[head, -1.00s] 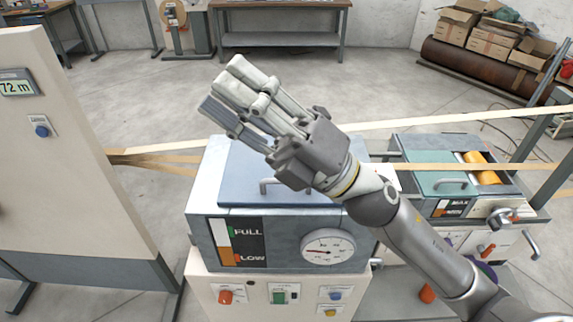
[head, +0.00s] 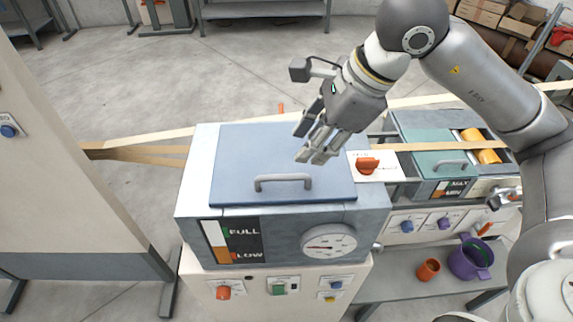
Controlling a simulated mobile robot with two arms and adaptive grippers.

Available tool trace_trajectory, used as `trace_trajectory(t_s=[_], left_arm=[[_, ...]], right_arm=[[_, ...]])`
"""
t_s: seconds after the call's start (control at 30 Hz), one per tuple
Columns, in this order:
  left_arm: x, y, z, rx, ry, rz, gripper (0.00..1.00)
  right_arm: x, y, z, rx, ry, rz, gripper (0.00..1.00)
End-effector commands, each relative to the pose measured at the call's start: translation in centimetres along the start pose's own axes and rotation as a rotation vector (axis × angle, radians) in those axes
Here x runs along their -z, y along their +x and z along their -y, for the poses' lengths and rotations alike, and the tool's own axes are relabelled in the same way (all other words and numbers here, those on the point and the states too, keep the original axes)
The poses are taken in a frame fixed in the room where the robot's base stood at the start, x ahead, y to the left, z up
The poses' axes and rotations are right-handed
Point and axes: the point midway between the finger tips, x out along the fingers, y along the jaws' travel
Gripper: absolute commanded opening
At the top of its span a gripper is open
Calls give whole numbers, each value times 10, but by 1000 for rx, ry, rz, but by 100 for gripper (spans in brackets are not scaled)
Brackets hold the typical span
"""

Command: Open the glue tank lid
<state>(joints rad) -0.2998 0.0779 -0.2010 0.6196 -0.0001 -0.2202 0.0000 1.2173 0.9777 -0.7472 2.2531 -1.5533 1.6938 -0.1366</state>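The glue tank (head: 187,196) is a grey-white box with a FULL/LOW level strip and a round gauge on its front. Its blue lid (head: 250,155) lies flat and closed on top. A grey bar handle (head: 283,180) is near the lid's front edge. My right gripper (head: 318,152) hangs over the right part of the lid, fingers pointing down, behind and right of the handle. Its fingers are apart and empty, not on the handle. My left gripper is not in view.
A second tank with a green lid (head: 432,163) and an orange roller stands right. A red knob (head: 366,164) is beside the blue lid. A purple mug (head: 470,258) and orange cup (head: 428,270) sit on a lower shelf. A pale panel (head: 60,190) stands left.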

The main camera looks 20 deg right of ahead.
Motion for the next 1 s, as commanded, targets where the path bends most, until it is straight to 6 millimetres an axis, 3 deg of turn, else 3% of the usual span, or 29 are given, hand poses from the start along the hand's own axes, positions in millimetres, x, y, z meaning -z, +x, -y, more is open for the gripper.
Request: trace_trajectory(t_s=[0.53,0.7,1.0], left_arm=[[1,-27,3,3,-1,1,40],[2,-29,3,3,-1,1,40],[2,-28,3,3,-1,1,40]], right_arm=[[-2,89,-2,-7,0,2,34],[-1,101,-2,-5,-1,3,34],[-1,103,-2,-4,-1,3,31]])
